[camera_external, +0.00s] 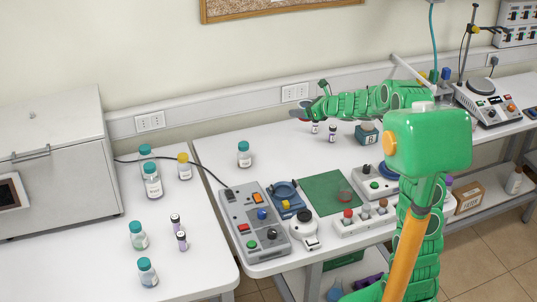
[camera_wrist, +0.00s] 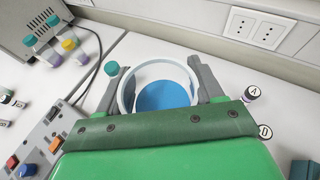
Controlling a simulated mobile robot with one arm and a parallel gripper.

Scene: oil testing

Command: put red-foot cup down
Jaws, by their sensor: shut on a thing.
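My gripper (camera_wrist: 157,82) has a finger on each side of a clear round cup with a pale rim (camera_wrist: 126,93) and is shut on it. A blue disc shows inside the held cup; its foot is not visible in the wrist view. In the external view my gripper (camera_external: 305,112) is above the back of the middle table, at the end of my outstretched arm, and the held cup is too small to make out clearly.
A teal-capped bottle (camera_external: 244,156) stands on the middle table, left of my gripper. Small vials (camera_external: 332,134) stand below and right of it. A control box (camera_external: 255,222) and blue device (camera_external: 285,198) are nearer the front. White tabletop around the bottle is clear.

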